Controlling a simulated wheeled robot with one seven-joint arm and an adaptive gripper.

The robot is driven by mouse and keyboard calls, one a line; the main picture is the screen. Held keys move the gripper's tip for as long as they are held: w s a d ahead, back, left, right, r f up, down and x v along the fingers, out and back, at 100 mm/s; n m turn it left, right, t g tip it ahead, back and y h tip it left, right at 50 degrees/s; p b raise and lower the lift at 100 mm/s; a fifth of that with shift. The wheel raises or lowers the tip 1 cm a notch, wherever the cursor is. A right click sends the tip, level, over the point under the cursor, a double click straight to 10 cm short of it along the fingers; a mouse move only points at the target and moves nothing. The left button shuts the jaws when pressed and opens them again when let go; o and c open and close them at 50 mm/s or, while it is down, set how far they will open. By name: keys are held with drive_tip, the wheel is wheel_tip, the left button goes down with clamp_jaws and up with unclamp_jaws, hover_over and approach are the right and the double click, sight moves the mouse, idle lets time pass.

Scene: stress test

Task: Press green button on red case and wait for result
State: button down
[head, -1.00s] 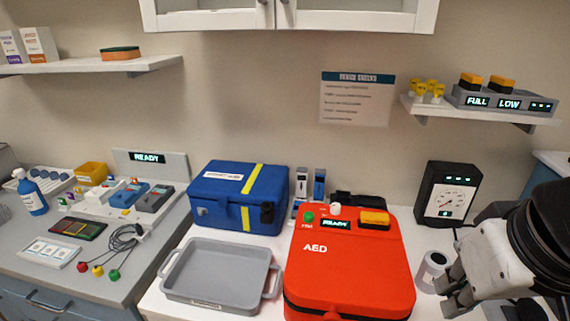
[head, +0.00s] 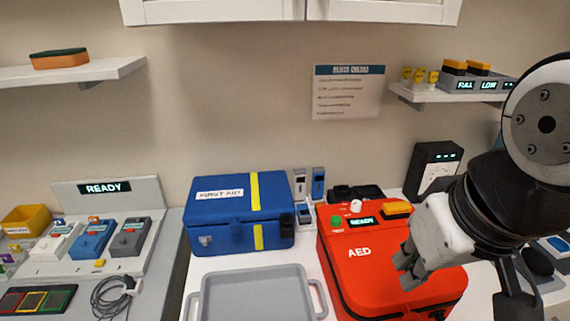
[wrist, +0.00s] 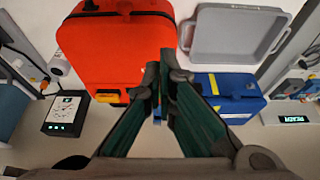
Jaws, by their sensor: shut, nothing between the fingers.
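The red AED case (head: 375,265) sits on the white counter, and it also shows in the wrist view (wrist: 115,45). My gripper (head: 404,264) is shut and empty. In the head view it covers the right part of the case; I cannot tell its exact height above it. In the wrist view its closed fingers (wrist: 160,65) reach the case's right edge in the picture. The green button is not visible there.
A blue first aid box (head: 235,220) and a grey tray (head: 250,285) stand left of the case. A black gauge box (head: 430,170) stands behind at the right. A wall shelf (head: 440,97) is above. The strip of counter between tray and case is narrow.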

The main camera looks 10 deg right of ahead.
drive_tip(key=shift+a, duration=0.1)
drive_tip(key=w+a+r+m+y+p, duration=0.35)
drive_tip(key=w+m, duration=0.35)
drive_tip(key=m, duration=0.3)
drive_tip(key=w+a+r+m+y+p, duration=0.3)
drive_tip(key=w+a+m+p, duration=0.15)
drive_tip(key=w+m, duration=0.35)
drive_tip(key=w+d+f+m+t+p, duration=0.1)
drive_tip(key=w+d+f+m+p, duration=0.2)
drive_tip(key=m, duration=0.7)
drive_tip(key=w+d+f+m+t+h+p, duration=0.1)
drive_tip(key=w+d+f+m, duration=0.4)
drive_tip(key=m, duration=0.5)
drive_tip(key=shift+w+d+t+p, duration=0.35)
drive_tip(key=shift+w+t+p, duration=0.25)
drive_tip(key=shift+w+p, duration=0.65)
drive_tip(key=shift+f, duration=0.1)
